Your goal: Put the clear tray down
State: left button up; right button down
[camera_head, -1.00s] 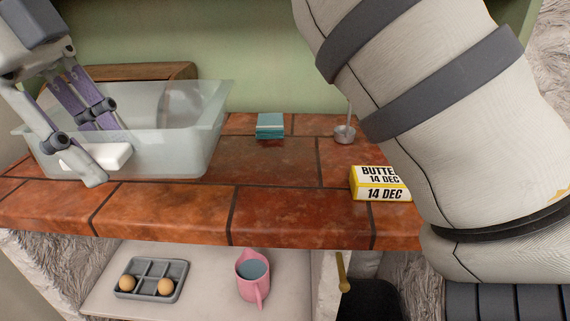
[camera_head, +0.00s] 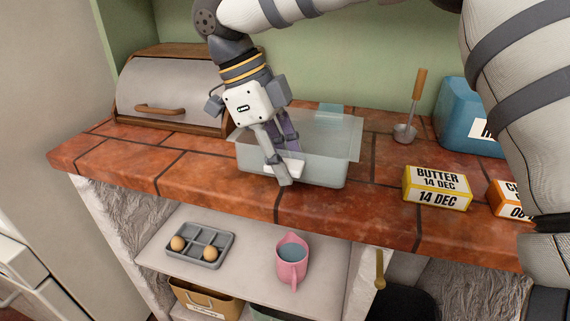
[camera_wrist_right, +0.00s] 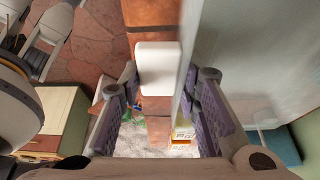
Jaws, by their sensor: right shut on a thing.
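The clear tray (camera_head: 325,172) is a see-through, open-topped box near the front edge of the brick-tiled counter (camera_head: 215,178), in the head view. It looks level and at or very near the counter top; I cannot tell whether it touches. My right gripper (camera_head: 283,160) comes down from above and is shut on its near wall, at a white block (camera_head: 293,166) on that wall. The wrist view shows the white block (camera_wrist_right: 158,68) and the tray's wall (camera_wrist_right: 187,60) between the fingers (camera_wrist_right: 165,98).
A teal box (camera_head: 330,109) is right behind the tray. A bread box (camera_head: 165,95) stands left. A ladle (camera_head: 405,131), butter pack (camera_head: 436,190), orange-and-white pack (camera_head: 510,198) and blue container (camera_head: 465,118) are right. An egg holder (camera_head: 200,250) and pink mug (camera_head: 291,262) sit below.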

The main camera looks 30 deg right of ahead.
jog(key=shift+f, duration=0.55)
jog(key=c, duration=1.2)
grip_release()
jog(key=shift+f, duration=0.1)
pick_arm(q)
jog(key=shift+s+f+g+b, duration=0.3)
jog(key=shift+s+f+b, duration=0.3)
jog(key=shift+s+f, duration=0.15)
pick_arm(e)
jog(key=v, duration=1.2)
pick_arm(q)
jog(key=shift+s+a, duration=0.1)
